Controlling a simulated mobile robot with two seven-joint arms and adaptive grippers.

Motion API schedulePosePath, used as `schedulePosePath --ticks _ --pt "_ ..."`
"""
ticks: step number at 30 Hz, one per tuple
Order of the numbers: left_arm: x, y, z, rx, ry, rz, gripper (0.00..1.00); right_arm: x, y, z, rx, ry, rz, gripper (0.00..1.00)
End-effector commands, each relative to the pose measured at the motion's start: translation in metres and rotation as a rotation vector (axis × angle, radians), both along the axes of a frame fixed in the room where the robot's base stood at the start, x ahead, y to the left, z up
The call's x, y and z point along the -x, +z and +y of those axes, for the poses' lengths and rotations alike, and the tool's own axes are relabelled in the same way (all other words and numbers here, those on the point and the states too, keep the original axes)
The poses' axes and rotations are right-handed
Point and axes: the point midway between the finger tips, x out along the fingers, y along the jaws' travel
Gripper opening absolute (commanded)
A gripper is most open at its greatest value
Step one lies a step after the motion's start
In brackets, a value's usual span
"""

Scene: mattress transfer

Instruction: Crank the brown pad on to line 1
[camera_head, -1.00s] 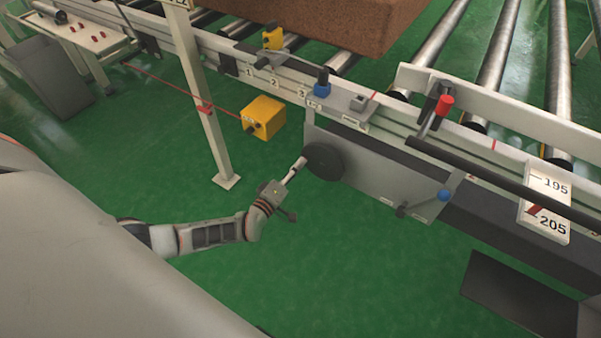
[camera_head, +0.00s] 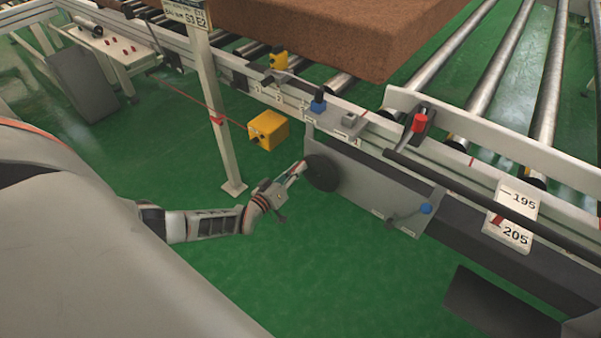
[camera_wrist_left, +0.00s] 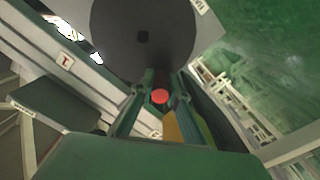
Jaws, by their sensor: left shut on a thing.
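The brown pad (camera_head: 320,30) lies on the rollers at the top of the head view; its far part is cut off. Number labels run along the side rail (camera_head: 290,101), with 1 at the left. A dark round crank wheel (camera_head: 322,173) is on the grey panel below the rail; it fills the top of the left wrist view (camera_wrist_left: 142,30). My left gripper (camera_head: 301,166) is at the wheel's left edge, shut on the crank handle. A red round end of the handle (camera_wrist_left: 160,96) shows between its fingers. My right gripper is out of view.
A blue-knobbed lever (camera_head: 425,209), a red knob (camera_head: 420,122) and a 195–205 scale (camera_head: 512,215) are to the right. Green floor (camera_head: 330,270) is clear in front.

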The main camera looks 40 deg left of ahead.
Motion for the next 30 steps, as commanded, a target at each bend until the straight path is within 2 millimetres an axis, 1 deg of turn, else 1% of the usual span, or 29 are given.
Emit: schedulePosePath --ticks 1,6,13,18,25,26,27,28,30 --pt "-0.0041 0.0091 -0.0002 -0.020 -0.002 -0.012 0.00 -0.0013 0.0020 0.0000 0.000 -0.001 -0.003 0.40" --pt "-0.0039 0.0118 0.0015 -0.078 -0.001 -0.013 0.00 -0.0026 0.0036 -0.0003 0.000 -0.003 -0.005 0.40" --pt "-0.0034 0.0128 0.0021 -0.120 -0.002 -0.014 0.00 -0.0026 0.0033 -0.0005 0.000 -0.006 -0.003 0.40" --pt "-0.0032 0.0124 0.0022 -0.127 -0.003 -0.013 0.00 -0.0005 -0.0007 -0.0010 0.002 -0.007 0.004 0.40" --pt "-0.0032 0.0122 0.0021 -0.126 -0.003 -0.013 0.00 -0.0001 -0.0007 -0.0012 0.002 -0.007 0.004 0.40" --pt "-0.0032 0.0122 0.0021 -0.126 -0.003 -0.013 0.17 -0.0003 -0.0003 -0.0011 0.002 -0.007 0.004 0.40" --pt "-0.0031 0.0121 0.0020 -0.126 -0.003 -0.013 0.28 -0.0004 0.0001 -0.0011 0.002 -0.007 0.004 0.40" --pt "-0.0029 0.0119 0.0020 -0.126 -0.003 -0.013 0.32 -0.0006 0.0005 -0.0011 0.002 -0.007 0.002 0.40" --pt "-0.0023 0.0111 0.0023 -0.126 -0.002 -0.012 0.32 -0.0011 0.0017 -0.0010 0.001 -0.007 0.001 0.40"
